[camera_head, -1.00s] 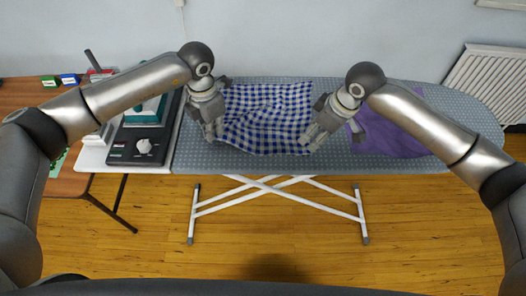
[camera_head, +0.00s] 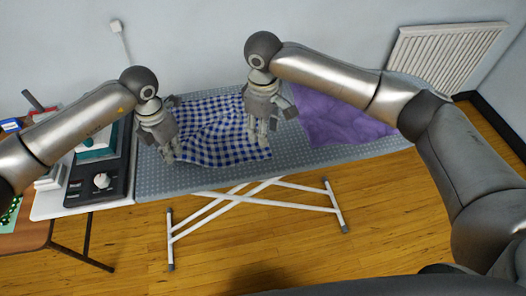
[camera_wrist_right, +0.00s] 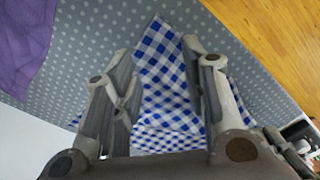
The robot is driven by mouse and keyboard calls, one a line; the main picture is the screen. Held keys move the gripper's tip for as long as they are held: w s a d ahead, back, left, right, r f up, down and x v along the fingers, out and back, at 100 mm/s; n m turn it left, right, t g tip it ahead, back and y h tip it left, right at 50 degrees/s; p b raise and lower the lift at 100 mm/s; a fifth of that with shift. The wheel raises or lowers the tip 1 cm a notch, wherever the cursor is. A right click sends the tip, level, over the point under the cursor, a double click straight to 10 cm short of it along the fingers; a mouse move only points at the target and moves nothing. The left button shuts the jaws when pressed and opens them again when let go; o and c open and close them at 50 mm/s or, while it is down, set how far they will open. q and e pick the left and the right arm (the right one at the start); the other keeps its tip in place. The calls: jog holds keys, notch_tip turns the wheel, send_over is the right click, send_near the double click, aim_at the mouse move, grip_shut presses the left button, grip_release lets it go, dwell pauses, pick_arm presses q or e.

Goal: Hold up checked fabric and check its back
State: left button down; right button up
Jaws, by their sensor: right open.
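The blue-and-white checked fabric (camera_head: 222,130) lies on the grey dotted ironing board, slightly rumpled. My left gripper (camera_head: 172,152) is at the fabric's left edge, fingers pointing down; the picture does not show whether its fingers are apart or closed. My right gripper (camera_head: 262,138) is over the fabric's right edge, near its front corner. In the right wrist view its two fingers (camera_wrist_right: 163,95) are spread, with checked fabric (camera_wrist_right: 160,70) showing between them. The fabric's underside is hidden.
The ironing board (camera_head: 300,165) has a purple cloth (camera_head: 345,118) on its right part. At left, a dark device with a white knob (camera_head: 101,181) stands on the white end beside a wooden table (camera_head: 35,232). A radiator (camera_head: 445,55) is on the wall.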

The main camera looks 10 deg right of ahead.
aim_at(263, 153)
notch_tip(263, 153, down, 8)
jog(key=shift+f, duration=0.1)
dwell(0.4)
jog(key=shift+f, duration=0.1)
grip_shut()
dwell(0.6)
jog(key=shift+r, duration=2.55)
